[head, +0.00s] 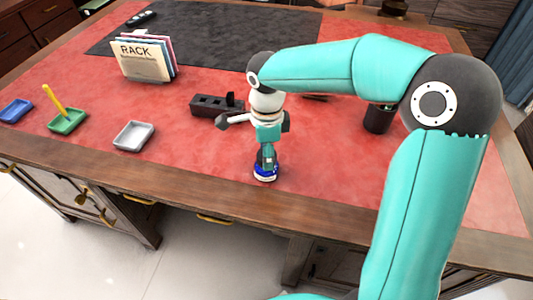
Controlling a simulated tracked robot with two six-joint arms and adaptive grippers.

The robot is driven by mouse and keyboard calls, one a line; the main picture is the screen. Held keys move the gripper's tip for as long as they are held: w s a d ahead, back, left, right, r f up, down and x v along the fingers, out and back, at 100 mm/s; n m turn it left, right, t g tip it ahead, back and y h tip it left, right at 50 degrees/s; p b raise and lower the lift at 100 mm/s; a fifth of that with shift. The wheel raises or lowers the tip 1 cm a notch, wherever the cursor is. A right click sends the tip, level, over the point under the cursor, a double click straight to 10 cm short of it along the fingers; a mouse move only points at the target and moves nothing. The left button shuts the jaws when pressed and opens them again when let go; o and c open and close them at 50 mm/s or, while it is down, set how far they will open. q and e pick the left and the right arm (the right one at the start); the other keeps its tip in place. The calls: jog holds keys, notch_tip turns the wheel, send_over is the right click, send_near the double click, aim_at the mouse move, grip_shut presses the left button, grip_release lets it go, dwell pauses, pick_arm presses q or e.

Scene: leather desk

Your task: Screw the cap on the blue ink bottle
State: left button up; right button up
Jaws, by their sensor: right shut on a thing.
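The blue ink bottle (265,175) stands upright on the red leather near the front edge of the desk, with a pale label low on its front. My right gripper (266,163) points straight down over it, fingers at the bottle's top. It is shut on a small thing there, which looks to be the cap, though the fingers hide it. I cannot tell how the cap sits on the bottle's neck. My left gripper is not in view.
A black block with slots (214,106) lies behind the gripper. A dark cup (378,119) stands to the right, near my arm. Trays in white (133,136), green (67,122) and blue (15,111) sit at left. A labelled rack (142,61) stands behind them.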

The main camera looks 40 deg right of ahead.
jog(key=shift+f, duration=0.1)
jog(key=m+b, duration=0.1)
jog(key=m, duration=0.1)
jog(key=shift+f+m, duration=0.1)
jog(key=shift+m, duration=0.9)
jog(key=shift+m+b, duration=0.45)
jog(key=shift+m, duration=1.55)
jog(key=o, duration=1.2)
jog(key=shift+r, duration=0.2)
